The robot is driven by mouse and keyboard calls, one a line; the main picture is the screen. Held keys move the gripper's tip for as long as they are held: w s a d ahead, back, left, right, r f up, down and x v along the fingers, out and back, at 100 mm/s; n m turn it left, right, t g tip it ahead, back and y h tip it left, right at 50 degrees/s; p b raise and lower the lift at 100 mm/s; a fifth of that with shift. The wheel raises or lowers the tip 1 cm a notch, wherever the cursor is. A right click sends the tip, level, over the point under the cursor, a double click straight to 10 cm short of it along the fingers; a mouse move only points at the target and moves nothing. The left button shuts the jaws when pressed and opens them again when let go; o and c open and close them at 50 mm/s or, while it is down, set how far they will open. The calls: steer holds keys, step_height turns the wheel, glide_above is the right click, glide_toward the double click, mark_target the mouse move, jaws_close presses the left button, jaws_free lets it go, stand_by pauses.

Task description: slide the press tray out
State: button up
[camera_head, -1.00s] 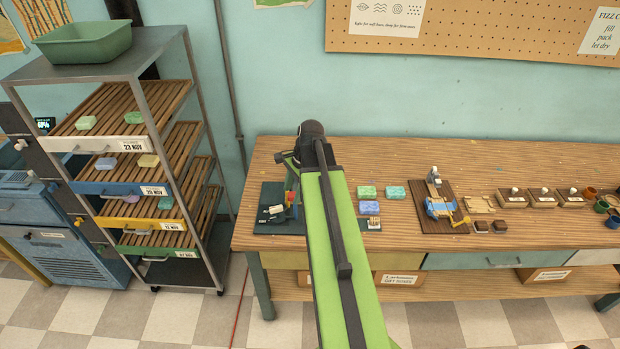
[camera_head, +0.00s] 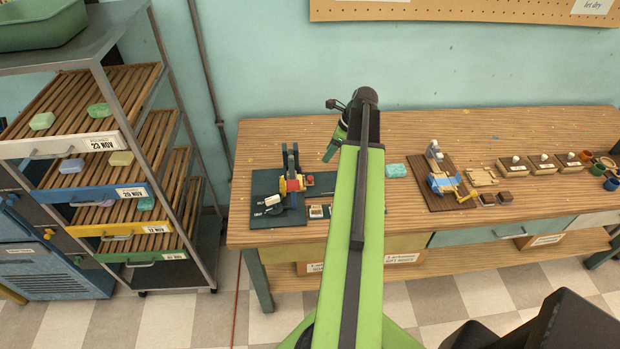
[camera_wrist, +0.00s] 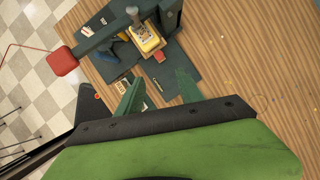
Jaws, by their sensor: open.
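The press (camera_head: 289,172) stands on a dark green mat (camera_head: 262,222) at the left end of the workbench, with dark uprights and red and yellow parts. In the wrist view, the press's dark beam (camera_wrist: 100,38) ends in a red pad, and a yellow block (camera_wrist: 147,38) sits at its middle. A separate tray is too small to tell apart. My gripper (camera_head: 333,152) is right of the press, apart from it and above the bench. In the wrist view, its green fingers (camera_wrist: 156,80) are spread and empty, below the press in the picture.
A slatted drying rack (camera_head: 120,150) with soap bars stands left of the bench. A teal soap (camera_head: 396,171) lies right of my arm, which hides part of the bench. A brown board (camera_head: 440,183) with a blue device and several small boxes are farther right.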

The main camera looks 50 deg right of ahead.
mark_target(311, 177)
steer(key=b+x, duration=1.2)
steer(key=x, duration=0.3)
steer(key=shift+w+a+f, duration=0.1)
steer(key=shift+w+a, duration=0.1)
jaws_close()
stand_by(0.6)
